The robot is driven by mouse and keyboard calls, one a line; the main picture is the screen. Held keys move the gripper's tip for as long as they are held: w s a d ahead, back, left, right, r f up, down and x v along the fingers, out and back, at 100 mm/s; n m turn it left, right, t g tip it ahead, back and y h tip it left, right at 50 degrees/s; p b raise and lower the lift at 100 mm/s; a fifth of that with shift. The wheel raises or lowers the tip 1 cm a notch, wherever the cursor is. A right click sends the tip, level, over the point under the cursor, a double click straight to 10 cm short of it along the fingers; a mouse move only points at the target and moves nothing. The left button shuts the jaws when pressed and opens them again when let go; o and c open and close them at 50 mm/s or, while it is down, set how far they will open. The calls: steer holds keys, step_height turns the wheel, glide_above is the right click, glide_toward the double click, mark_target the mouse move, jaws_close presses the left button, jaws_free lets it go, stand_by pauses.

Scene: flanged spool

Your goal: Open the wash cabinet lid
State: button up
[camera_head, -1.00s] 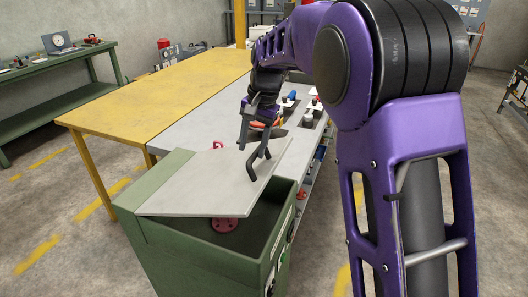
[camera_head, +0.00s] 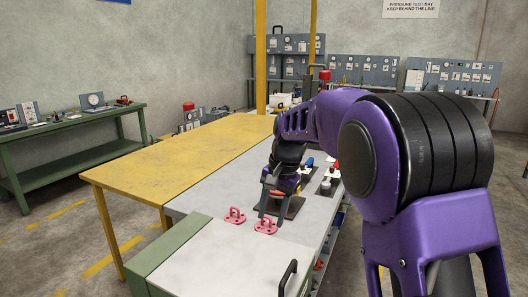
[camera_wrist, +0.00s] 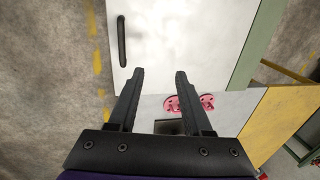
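The wash cabinet lid (camera_head: 205,268) is a pale flat panel at the bottom of the head view, with a black bar handle (camera_head: 288,278) near its right side. The lid (camera_wrist: 185,35) and handle (camera_wrist: 122,42) also show in the wrist view. The green cabinet (camera_head: 165,250) shows only along its rim; its front is out of frame, so I cannot tell how far the lid stands open. My gripper (camera_head: 270,212) is open and empty, apart from the handle, over the bench beyond the lid. Its two fingers (camera_wrist: 158,74) show apart in the wrist view.
Two pink flanged pieces (camera_head: 235,215) (camera_head: 265,225) sit on the grey bench (camera_head: 200,204) close to my gripper. Dark holders with small parts (camera_head: 326,184) stand farther back. A yellow table (camera_head: 170,162) adjoins at the left. Open floor (camera_head: 60,240) lies at the far left.

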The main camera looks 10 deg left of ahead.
step_height(320, 180, up, 17)
steer(key=a, duration=0.2)
steer(key=shift+w+a+r, duration=0.15)
steer(key=shift+w+a, duration=0.05)
steer(key=shift+w, duration=0.2)
stand_by(1.3)
stand_by(0.4)
